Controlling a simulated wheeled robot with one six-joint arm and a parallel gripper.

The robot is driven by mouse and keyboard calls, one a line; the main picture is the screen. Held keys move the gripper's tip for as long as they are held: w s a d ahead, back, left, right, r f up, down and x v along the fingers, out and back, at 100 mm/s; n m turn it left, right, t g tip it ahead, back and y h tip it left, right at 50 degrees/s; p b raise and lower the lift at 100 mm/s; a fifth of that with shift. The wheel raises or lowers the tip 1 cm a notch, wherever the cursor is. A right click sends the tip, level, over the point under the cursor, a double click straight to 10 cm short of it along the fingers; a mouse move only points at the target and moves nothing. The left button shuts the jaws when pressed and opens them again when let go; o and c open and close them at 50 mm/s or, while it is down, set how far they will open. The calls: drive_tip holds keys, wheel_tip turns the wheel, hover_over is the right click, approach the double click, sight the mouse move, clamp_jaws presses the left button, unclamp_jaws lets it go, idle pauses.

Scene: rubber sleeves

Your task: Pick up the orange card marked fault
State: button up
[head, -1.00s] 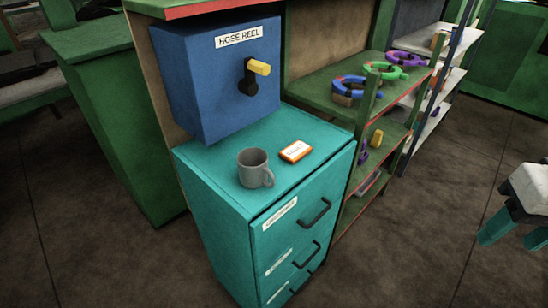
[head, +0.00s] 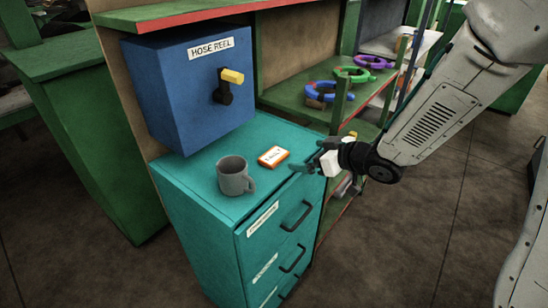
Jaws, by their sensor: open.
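The orange card (head: 274,157) with a white label lies flat on top of the teal drawer cabinet (head: 205,165), towards its right side; its lettering is small. My gripper (head: 305,168) comes in from the right at the cabinet's right edge. It is open and empty, a short way to the right of the card and apart from it in the picture. How high its fingertips are above the top is hard to tell.
A grey mug (head: 232,177) stands left of and in front of the card. The blue hose reel box (head: 190,92) with a yellow-tipped handle (head: 231,77) rises behind. Green shelves (head: 290,97) with coloured rings stand at the back right.

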sight(276, 156)
drive_tip(key=shift+n+g+y, duration=0.3)
drive_tip(key=shift+y, duration=0.6)
drive_tip(key=a, duration=0.1)
drive_tip(key=a+f, duration=0.1)
drive_tip(key=a, duration=0.1)
drive_tip(key=shift+w+a+f, duration=0.1)
drive_tip(key=shift+a+f, duration=0.25)
drive_tip(key=x, duration=0.5)
drive_tip(key=shift+w+a+f, duration=0.1)
drive_tip(key=shift+w+a, duration=0.15)
drive_tip(key=c, duration=1)
